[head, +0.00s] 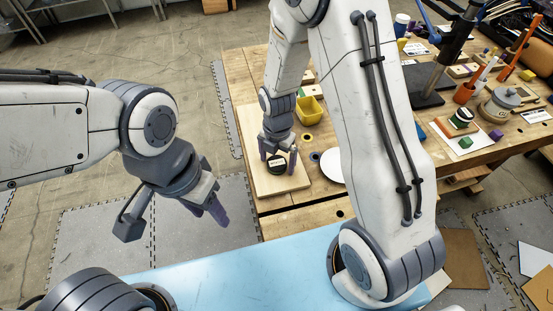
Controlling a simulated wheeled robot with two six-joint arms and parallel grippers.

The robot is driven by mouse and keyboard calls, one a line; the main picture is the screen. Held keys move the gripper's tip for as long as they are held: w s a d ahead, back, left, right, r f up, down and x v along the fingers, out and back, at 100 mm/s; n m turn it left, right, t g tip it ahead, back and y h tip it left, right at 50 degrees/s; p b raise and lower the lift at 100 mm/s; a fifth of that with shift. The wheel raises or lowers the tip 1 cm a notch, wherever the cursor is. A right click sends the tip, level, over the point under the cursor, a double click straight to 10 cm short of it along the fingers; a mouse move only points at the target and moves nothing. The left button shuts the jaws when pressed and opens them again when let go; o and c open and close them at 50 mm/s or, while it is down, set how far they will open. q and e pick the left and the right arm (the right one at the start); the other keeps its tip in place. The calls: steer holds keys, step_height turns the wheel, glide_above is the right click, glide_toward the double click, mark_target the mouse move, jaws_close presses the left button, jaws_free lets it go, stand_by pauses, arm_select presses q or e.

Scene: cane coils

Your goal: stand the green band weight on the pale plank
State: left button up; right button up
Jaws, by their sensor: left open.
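A small dark round weight (277,166) with a pale mark and a hint of green is on or just above the pale plank (262,186) at the left of the wooden workbench. My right gripper (278,157) points down over it, with one finger on each side. I cannot tell whether the fingers touch it or whether it rests on the plank. My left gripper (213,208) is open and empty, over the floor to the left of the bench.
A yellow bin (309,110) stands behind the plank, and a white disc (333,165) lies to its right, partly behind my arm. Another dark banded object (461,118) and coloured blocks sit on a white sheet farther right. A light blue surface (220,276) is in front.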

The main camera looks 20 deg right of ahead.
mark_target(277, 162)
steer(key=shift+r, duration=0.1)
steer(key=shift+r, duration=0.25)
step_height(277, 162, up, 10)
steer(key=r+b, duration=0.1)
steer(key=s+a+r+m, duration=0.3)
steer(key=s+a+m, duration=0.1)
steer(key=s+m, duration=0.6)
steer(key=s+a+r+m+y, duration=0.1)
steer(key=s+a+r+m, duration=0.2)
steer(key=s+m, duration=0.6)
steer(key=shift+s+a+m, duration=0.4)
steer(key=shift+s, duration=0.1)
steer(key=shift+c, duration=0.3)
